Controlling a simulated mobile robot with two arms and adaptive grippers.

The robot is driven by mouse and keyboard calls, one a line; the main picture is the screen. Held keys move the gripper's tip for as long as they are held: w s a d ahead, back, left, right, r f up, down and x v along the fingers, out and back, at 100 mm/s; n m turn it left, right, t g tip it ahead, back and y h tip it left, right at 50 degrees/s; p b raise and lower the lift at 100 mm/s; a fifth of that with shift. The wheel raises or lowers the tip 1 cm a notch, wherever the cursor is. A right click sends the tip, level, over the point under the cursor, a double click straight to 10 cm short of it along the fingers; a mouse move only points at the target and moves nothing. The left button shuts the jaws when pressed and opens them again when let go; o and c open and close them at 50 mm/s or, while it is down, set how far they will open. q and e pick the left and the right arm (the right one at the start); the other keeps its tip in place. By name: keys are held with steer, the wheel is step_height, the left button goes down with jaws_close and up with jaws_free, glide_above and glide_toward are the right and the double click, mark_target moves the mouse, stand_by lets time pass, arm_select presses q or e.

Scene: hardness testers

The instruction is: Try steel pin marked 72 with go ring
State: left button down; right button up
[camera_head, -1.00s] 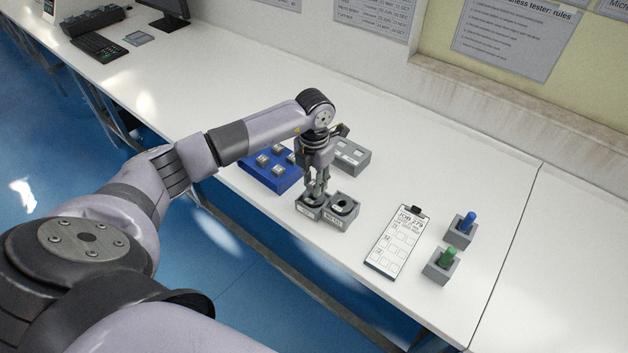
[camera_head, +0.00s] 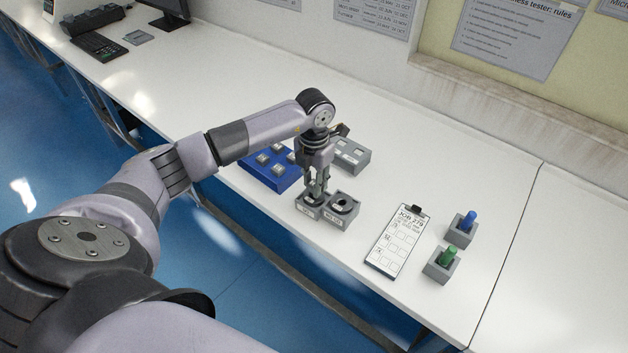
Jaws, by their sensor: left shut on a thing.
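Two grey ring blocks stand side by side on the white table. My left gripper (camera_head: 317,193) points down over the left ring block (camera_head: 307,210), fingers close above its ring. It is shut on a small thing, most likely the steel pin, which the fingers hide. I cannot tell whether the pin is in the ring. The right ring block (camera_head: 341,209) shows a dark ring on top. The labels on both blocks are too small to read surely. My right gripper is not in view.
A blue tray (camera_head: 270,180) with several metal pieces stands behind left, and a grey block (camera_head: 352,156) behind the gripper. A clipboard (camera_head: 398,241) marked JOB 279 lies to the right. Beyond it stand grey holders with a blue plug (camera_head: 468,223) and a green plug (camera_head: 449,257).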

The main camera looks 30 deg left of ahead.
arm_select(q)
steer(key=shift+r, duration=0.5)
stand_by(1.1)
steer(key=shift+r+p, duration=0.55)
steer(key=shift+r, duration=0.2)
stand_by(1.1)
steer(key=shift+r, duration=0.1)
steer(key=shift+r+p, duration=1.3)
steer(key=shift+r, duration=0.65)
